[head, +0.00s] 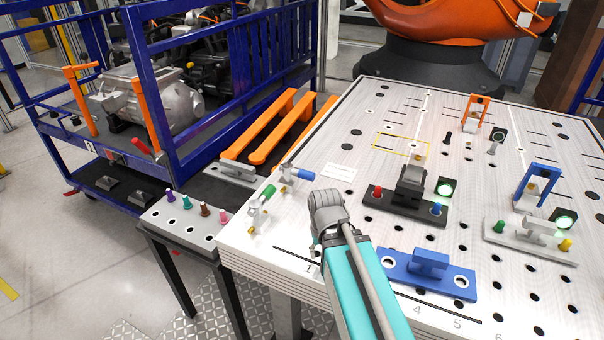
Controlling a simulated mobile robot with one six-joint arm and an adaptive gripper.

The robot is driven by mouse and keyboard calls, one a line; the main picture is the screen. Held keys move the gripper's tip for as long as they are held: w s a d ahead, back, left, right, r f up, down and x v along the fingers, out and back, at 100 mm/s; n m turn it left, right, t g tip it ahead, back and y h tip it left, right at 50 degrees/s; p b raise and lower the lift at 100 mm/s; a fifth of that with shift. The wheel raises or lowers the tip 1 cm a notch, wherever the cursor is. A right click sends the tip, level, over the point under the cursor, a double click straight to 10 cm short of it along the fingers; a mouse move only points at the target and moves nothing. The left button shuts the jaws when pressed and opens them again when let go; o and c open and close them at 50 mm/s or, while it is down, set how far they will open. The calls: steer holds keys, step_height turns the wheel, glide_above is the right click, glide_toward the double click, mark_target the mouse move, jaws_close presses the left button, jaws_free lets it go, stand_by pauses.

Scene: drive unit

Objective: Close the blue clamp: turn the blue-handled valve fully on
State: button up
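The blue-handled valve (287,172) sits near the left edge of the perforated table. Its blue lever (302,175) points to the right; I cannot tell how far the valve is turned. A similar valve with a green lever (267,193) lies just in front of it. The blue clamp (539,182) is a blue arch on the right side, by a pale block with coloured pins. My gripper (327,207) is at the end of my teal arm, right of and in front of the blue lever, apart from it in the picture. Its fingers are not distinguishable.
A dark fixture (405,206) with red and blue pins stands right of my gripper. A blue fixture plate (427,272) lies right of my arm. An orange clamp (475,112) stands farther back. A side shelf (185,222) holds several coloured pins. The table's back left is mostly clear.

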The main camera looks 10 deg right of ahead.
steer(key=shift+o, duration=1.5)
steer(key=shift+w, duration=0.45)
steer(key=w+n+y, duration=0.1)
steer(key=w, duration=0.1)
steer(key=w+d+n+y, duration=0.1)
steer(key=w, duration=0.2)
steer(key=w+n+t+y, duration=0.1)
steer(key=w+y, duration=0.1)
steer(key=shift+w+d+r+b, duration=0.25)
steer(key=shift+r+b, duration=0.1)
steer(key=w+r+y, duration=0.1)
steer(key=w, duration=0.1)
steer(key=w+d+n+t+y, duration=0.1)
steer(key=w, duration=0.1)
steer(key=w+d+r+n+y, duration=0.1)
steer(key=w, duration=0.2)
steer(key=shift+d+r+t+y, duration=0.25)
steer(key=shift+r+t+y, duration=0.05)
steer(key=shift+y, duration=0.1)
steer(key=w+d+r+n+t+y+b, duration=0.1)
steer(key=w+d+r+n+t+y, duration=0.3)
steer(key=w+d+r, duration=0.2)
steer(key=shift+w+d+r, duration=0.3)
steer(key=shift+w+d, duration=0.65)
steer(key=shift+w, duration=0.15)
steer(key=shift+a+f, duration=0.1)
steer(key=shift+a, duration=0.05)
